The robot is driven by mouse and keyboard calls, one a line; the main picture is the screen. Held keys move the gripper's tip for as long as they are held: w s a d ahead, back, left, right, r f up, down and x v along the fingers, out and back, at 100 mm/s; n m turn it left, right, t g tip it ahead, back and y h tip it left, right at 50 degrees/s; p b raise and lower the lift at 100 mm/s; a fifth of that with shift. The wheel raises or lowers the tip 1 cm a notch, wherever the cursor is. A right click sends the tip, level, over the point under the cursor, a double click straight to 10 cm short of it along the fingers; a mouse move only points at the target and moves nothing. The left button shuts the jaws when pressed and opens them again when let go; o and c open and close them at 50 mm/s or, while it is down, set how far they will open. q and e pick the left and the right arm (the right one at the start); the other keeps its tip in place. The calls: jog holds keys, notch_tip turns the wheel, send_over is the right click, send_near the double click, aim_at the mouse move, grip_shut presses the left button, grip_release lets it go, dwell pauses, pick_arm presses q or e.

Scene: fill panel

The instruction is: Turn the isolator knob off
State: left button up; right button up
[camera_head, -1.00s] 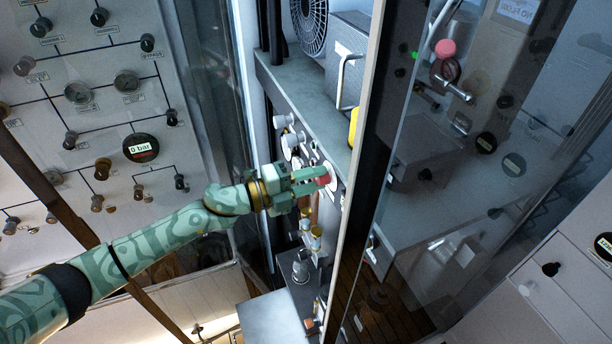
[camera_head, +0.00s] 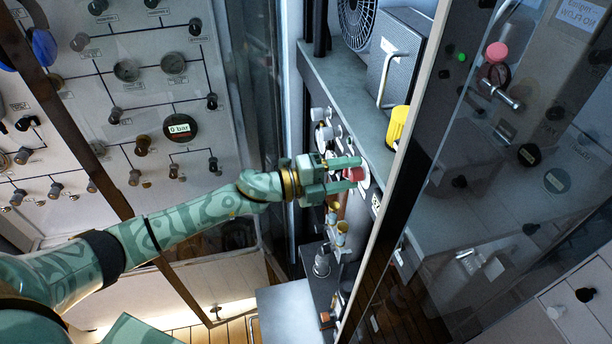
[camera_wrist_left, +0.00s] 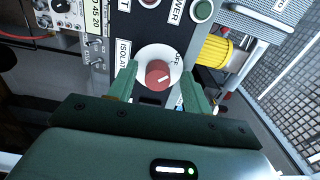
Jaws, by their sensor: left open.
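The isolator knob is a red round knob (camera_wrist_left: 158,74) with a white pointer mark on a white disc. It is on a dark panel, beside a label reading "ISOLAT…", in the left wrist view. In the head view the red knob (camera_head: 355,174) shows at the tips of my left gripper (camera_head: 352,174). The left gripper is open, with one green finger on each side of the knob. In the left wrist view the fingers (camera_wrist_left: 160,85) flank the white disc; whether they touch the knob I cannot tell. My right gripper is not in view.
A yellow cylinder (camera_head: 398,127) sits on the shelf above the panel, near a handled grey box (camera_head: 402,62). A green button (camera_wrist_left: 203,10) is above the knob. A glass door (camera_head: 500,150) stands close at right. A gauge panel (camera_head: 120,100) is at left.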

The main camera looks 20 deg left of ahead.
pick_arm(q)
jog(key=b+v, duration=0.5)
jog(key=v, duration=1.1)
jog(key=shift+s+a+b, duration=0.2)
jog(key=shift+b, duration=0.15)
jog(key=shift+r, duration=0.1)
